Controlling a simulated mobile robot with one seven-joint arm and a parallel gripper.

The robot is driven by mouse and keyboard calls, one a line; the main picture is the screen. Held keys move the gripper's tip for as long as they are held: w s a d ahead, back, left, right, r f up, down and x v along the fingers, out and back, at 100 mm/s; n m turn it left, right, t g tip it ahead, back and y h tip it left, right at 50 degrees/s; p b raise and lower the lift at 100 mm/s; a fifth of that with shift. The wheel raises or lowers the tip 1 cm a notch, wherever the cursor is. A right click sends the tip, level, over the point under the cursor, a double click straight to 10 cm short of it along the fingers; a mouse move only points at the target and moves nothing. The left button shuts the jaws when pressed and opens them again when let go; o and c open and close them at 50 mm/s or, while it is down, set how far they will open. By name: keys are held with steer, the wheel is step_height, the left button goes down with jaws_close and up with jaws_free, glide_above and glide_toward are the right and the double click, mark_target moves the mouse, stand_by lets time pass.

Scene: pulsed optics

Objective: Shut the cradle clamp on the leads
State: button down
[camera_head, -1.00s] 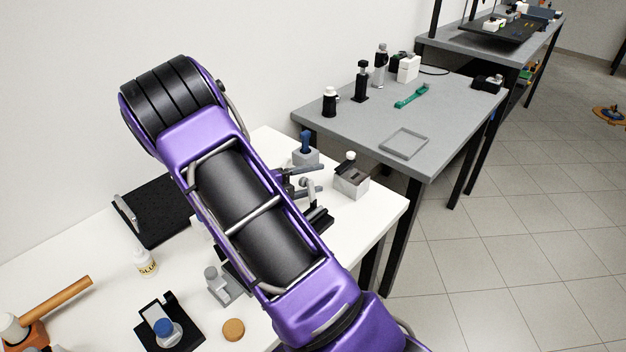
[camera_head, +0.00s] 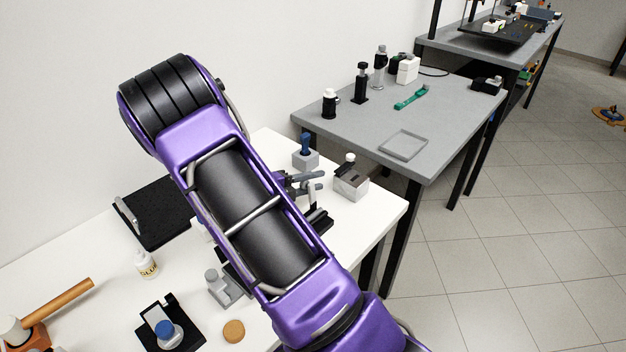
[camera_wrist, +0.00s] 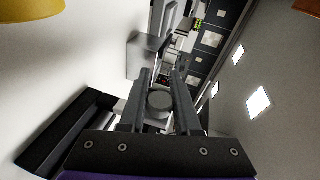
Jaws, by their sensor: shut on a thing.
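My gripper (camera_head: 316,181) is low over the right part of the white table, its grey fingers showing beside my purple arm. In the wrist view my gripper (camera_wrist: 161,88) has its two fingers close together around a rounded grey knob (camera_wrist: 160,103). The knob appears to be part of the cradle clamp. A black base (camera_head: 318,222) shows beside my arm below the fingers; most of the clamp is hidden behind the arm. I cannot make out the leads or how far the clamp is closed.
A grey block with a blue knob (camera_head: 305,158) and a grey box with a dark top (camera_head: 351,184) stand close to my gripper. The white table's right edge is close.

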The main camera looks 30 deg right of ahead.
steer(key=shift+s+d+r+m+t+y+p, duration=0.1)
steer(key=shift+s+r+m+t+y+p, duration=0.1)
steer(key=shift+s+m+p, duration=0.3)
steer(key=shift+s+d+r+m+t+y+p, duration=0.1)
steer(key=shift+r+m+t+y+p, duration=0.1)
steer(key=shift+m, duration=0.5)
steer(key=m, duration=0.1)
steer(key=s+m+t+b, duration=0.1)
steer(key=shift+s+d+f+m+y, duration=0.15)
steer(key=shift+d+f+m+y, duration=0.05)
steer(key=shift+m+y, duration=0.1)
steer(key=m+t+b, duration=0.1)
steer(key=s+m+t+b, duration=0.1)
steer(key=m+b, duration=0.1)
steer(key=s+d+f+m+b, duration=0.1)
steer(key=b, duration=0.1)
steer(key=shift+s+m+t+y, duration=0.1)
steer(key=shift+m+t+y, duration=0.2)
steer(key=shift+t+y, duration=0.1)
steer(key=shift+s+d+f+m+t, duration=0.15)
steer(key=shift+m+t, duration=0.1)
steer(key=shift+m, duration=0.3)
steer(key=shift+s+a+f+m+t, duration=0.15)
steer(key=shift+m+t, duration=0.15)
steer(key=shift+m, duration=0.3)
steer(key=shift+s+d+f+m+t, duration=0.15)
steer(key=shift+m+t, duration=0.1)
steer(key=shift+m, duration=0.3)
steer(key=c, duration=0.6)
jaws_free()
